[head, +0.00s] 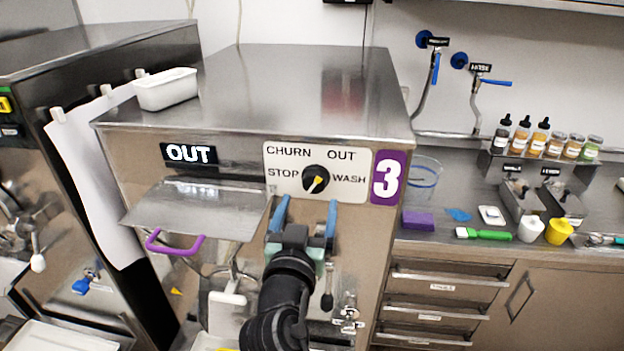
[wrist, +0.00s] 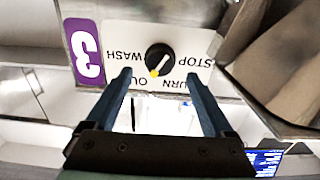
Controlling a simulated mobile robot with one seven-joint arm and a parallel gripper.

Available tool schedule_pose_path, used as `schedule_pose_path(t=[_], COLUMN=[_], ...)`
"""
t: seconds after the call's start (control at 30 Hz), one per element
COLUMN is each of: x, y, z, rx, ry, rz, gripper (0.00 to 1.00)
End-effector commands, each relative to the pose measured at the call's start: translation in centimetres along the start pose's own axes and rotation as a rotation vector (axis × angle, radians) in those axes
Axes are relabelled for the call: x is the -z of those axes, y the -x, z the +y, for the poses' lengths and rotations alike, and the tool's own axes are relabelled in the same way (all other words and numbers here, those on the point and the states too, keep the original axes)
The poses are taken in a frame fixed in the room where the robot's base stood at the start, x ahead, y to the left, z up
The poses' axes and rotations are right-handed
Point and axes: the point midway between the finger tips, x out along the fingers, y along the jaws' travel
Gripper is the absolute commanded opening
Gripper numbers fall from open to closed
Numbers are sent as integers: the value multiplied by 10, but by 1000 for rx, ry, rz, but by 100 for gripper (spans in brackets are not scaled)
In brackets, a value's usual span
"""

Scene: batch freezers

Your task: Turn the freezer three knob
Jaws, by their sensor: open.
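The freezer three knob (head: 316,179) is round and black with a white and yellow pointer. It sits on a white label plate (head: 358,160) marked CHURN, OUT, STOP and WASH, beside a purple "3" sign (head: 387,178). The wrist view shows the knob (wrist: 160,58) upside down, its yellow tip toward OUT. My gripper (head: 306,204) has blue fingers spread wide, empty, just below the plate in the head view. In the wrist view my gripper (wrist: 160,75) has one fingertip on each side of the knob's line, apart from it. The remaining gap in depth is hard to judge.
A metal chute cover (head: 195,205) with a purple handle (head: 175,244) juts out left of the knob. A white tub (head: 166,89) stands on the freezer top. A counter (head: 450,236) with bottles, cups and a green-handled brush (head: 484,235) lies right.

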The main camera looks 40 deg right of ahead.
Motion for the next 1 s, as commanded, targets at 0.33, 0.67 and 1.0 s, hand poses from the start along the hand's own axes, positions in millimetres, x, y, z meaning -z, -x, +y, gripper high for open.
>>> schedule_pose_path(t=[0.33, 0.67, 1.0], x=[2, 1, 0], y=[-48, -58, -58], z=[0, 0, 0], rx=[-1, 1, 1], ry=[0, 0, -1], rz=[1, 2, 1], gripper=[87, 87, 53])
